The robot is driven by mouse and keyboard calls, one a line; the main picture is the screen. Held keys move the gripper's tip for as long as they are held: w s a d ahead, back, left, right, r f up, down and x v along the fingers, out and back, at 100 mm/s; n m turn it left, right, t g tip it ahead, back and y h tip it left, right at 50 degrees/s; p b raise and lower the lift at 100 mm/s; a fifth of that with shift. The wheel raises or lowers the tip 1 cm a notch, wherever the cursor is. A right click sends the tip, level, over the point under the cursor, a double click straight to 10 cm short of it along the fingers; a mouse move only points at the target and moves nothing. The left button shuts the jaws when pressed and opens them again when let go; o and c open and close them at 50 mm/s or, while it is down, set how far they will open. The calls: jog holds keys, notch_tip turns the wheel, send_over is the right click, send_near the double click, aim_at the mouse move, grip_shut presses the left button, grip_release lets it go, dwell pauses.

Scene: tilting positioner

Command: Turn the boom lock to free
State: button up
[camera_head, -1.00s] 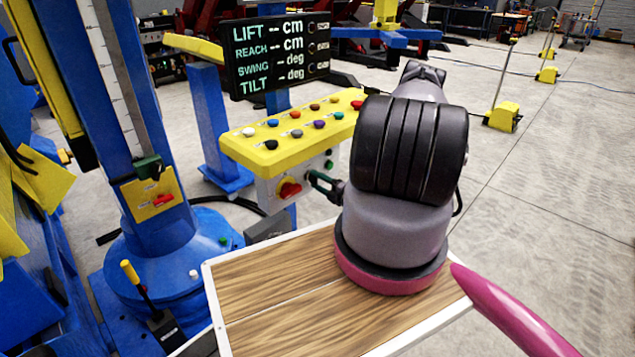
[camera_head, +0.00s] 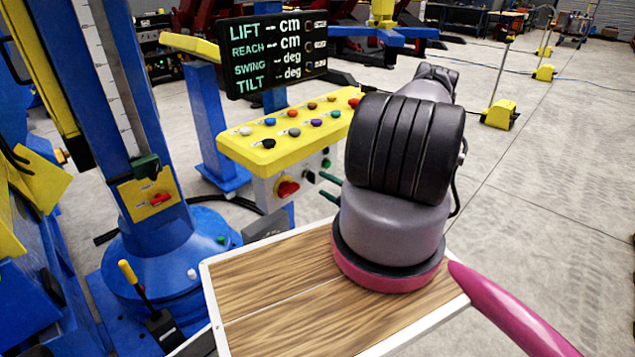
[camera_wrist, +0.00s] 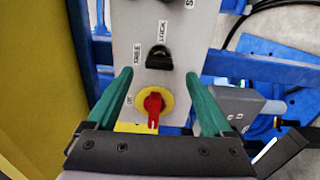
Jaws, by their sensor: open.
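The boom lock looks to be the black knob (camera_wrist: 159,58) on the grey panel in the wrist view, between labels reading FREE and LOCK. Which label it points at is too small to tell. It also shows as a small dark knob on the panel's front in the head view (camera_head: 310,177). My gripper (camera_wrist: 158,75) is open and empty, its green fingertips apart on either side of the panel strip, just below the knob in the picture. In the head view my gripper (camera_head: 321,184) faces the panel front. I see no contact with the knob.
A red switch on a yellow plate (camera_wrist: 153,104) sits close to the black knob, between my fingers in the wrist view. The yellow button console (camera_head: 285,130) is above the panel front. A blue column (camera_head: 120,110) stands at the left.

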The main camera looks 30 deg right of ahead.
jog(key=v, duration=0.6)
jog(key=shift+a, duration=0.1)
dwell(0.3)
